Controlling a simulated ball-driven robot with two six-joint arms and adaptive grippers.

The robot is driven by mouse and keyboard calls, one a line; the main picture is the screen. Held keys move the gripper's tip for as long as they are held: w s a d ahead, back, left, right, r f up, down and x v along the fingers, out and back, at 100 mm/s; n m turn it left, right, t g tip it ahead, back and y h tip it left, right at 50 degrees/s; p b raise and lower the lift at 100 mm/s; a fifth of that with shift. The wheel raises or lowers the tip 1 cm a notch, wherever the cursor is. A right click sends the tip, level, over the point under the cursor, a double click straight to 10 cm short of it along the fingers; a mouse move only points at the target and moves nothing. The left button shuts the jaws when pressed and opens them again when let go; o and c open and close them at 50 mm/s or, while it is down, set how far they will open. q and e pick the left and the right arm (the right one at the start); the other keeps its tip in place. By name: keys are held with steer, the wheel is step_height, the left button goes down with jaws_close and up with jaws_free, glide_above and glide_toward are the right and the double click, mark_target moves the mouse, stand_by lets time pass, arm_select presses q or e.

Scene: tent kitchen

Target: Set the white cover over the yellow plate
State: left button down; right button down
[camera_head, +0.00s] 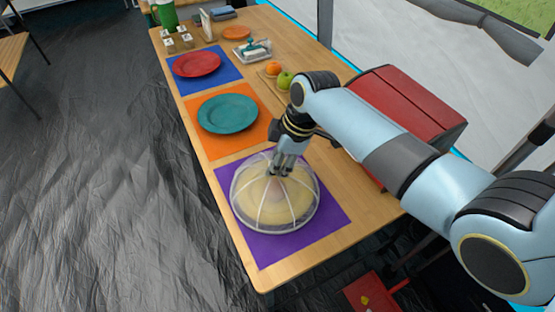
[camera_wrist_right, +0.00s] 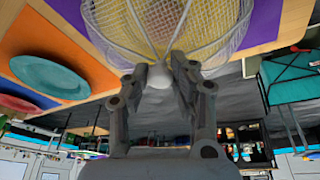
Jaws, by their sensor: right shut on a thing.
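The white mesh cover (camera_head: 303,200) is a see-through dome with pale ribs on the purple mat (camera_head: 327,224). The yellow plate (camera_head: 262,203) shows through the mesh, inside the dome's outline. My right gripper (camera_head: 281,172) is at the top of the dome, shut on its knob. In the right wrist view my right gripper (camera_wrist_right: 160,75) has its fingers on both sides of a pale knob, with the cover (camera_wrist_right: 215,25) beyond. I cannot tell whether the rim touches the mat. My left gripper is not in view.
A teal plate (camera_head: 228,114) on an orange mat (camera_head: 200,138) and a red plate (camera_head: 197,64) on a blue mat (camera_head: 225,79) lie farther up the table. A red box (camera_head: 408,100) stands on the right. Fruit and a butter dish (camera_head: 252,50) are at the back.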

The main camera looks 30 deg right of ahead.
steer(key=c, duration=1)
jaws_free()
steer(key=shift+r, duration=0.15)
steer(key=v, duration=1.1)
steer(key=shift+s+d+r, duration=0.1)
steer(key=shift+s+r, duration=0.05)
steer(key=shift+r, duration=0.15)
steer(key=shift+s, duration=0.1)
